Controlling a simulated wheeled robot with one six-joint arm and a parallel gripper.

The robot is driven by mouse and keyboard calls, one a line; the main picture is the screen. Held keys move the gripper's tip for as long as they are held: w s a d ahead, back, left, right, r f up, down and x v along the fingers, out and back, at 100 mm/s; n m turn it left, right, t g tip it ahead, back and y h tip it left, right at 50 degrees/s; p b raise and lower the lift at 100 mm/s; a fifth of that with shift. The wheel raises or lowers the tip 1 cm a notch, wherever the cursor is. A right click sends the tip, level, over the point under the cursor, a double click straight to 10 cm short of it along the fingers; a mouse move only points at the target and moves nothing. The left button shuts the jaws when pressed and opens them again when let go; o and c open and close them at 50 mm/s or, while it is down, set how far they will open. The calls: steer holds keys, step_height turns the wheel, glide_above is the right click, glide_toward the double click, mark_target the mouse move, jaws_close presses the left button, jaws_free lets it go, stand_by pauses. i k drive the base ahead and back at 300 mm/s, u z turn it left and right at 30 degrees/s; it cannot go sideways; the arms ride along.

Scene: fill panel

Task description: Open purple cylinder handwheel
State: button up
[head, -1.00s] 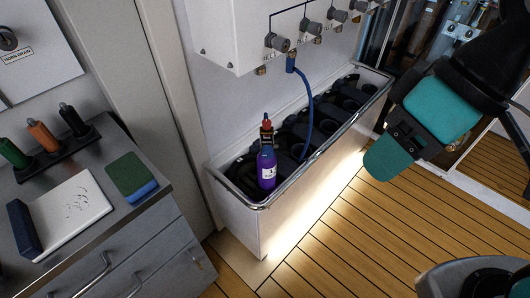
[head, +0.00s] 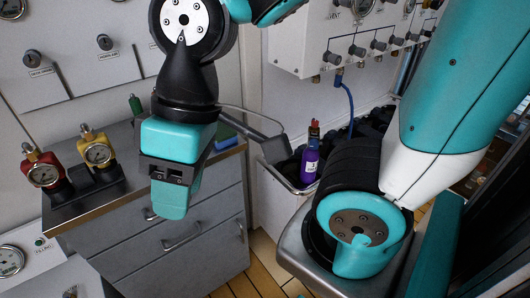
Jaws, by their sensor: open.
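The purple cylinder (head: 311,162) stands upright at the near end of the bottle trough (head: 283,182), with a pale label on its side. Its red handwheel (head: 314,123) is on top, above a dark valve, and looks small from here. My gripper (head: 176,200) hangs pointing down, well to the left of the cylinder and nearer to the camera, in front of the grey cabinet. It is open, touches nothing that I can see and holds nothing visible. My own arm hides much of the trough to the right of the cylinder.
A blue hose (head: 349,100) hangs from the white valve panel (head: 300,48) behind the cylinder. Red (head: 43,172) and yellow (head: 97,152) gauges stand on the cabinet top (head: 82,211) at left. A strip of wooden floor (head: 262,250) is clear between cabinet and trough.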

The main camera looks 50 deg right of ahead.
mark_target(326, 144)
steer(key=u, duration=0.6)
steer(key=k, duration=1.25)
steer(key=z, duration=1.65)
steer(key=i, duration=0.5)
steer(key=z, duration=0.4)
steer(key=k, duration=0.5)
steer(key=z, duration=0.8)
steer(key=i, duration=1.15)
steer(key=u, duration=0.7)
